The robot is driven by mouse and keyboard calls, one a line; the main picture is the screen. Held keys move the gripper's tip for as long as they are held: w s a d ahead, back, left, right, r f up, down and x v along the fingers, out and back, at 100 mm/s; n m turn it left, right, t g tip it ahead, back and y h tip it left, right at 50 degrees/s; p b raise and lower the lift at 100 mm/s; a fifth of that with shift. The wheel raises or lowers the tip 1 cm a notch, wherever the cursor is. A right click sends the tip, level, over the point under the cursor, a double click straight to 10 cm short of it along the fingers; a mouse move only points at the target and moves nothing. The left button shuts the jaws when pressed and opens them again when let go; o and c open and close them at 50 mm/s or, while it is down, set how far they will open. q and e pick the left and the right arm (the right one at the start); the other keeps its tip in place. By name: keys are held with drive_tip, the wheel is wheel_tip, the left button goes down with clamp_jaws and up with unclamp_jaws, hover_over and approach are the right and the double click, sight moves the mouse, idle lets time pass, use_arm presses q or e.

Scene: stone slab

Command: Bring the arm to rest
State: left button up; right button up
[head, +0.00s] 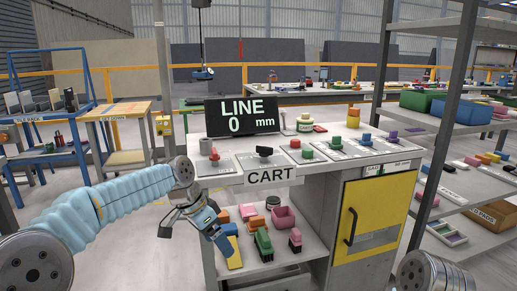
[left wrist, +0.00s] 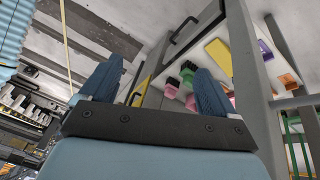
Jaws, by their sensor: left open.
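My left arm (head: 110,200) reaches in from the left in the head view. Its gripper (head: 205,228) hangs in front of the left side of the cart's open lower shelf, pointing downward. In the left wrist view the two blue fingers (left wrist: 158,88) stand wide apart with nothing held between them. The grey cart (head: 320,225) stands in front of me. My right arm shows only as a rounded link (head: 430,272) at the bottom right, and its gripper is out of view.
The cart top carries a sign reading LINE 0 mm (head: 242,116) and several coloured knobs. A yellow door (head: 375,220) is on the right. A grey shelf post (head: 440,120) stands right of the cart. Open floor lies left.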

use_arm(q)
drive_tip(key=s+d+f+n, duration=0.1)
drive_tip(key=s+f+n, duration=0.25)
drive_tip(key=f, duration=1.15)
drive_tip(key=s+f+n, duration=0.3)
drive_tip(key=s+f, duration=0.1)
drive_tip(key=f, duration=1.1)
drive_tip(key=s+f+n, duration=0.2)
drive_tip(key=s+f, duration=0.3)
drive_tip(key=s, duration=0.4)
drive_tip(key=s+a+f+n, duration=0.1)
drive_tip(key=s+f+n, duration=0.2)
drive_tip(key=s+f, duration=0.3)
drive_tip(key=s, duration=0.3)
drive_tip(key=shift+s, duration=0.2)
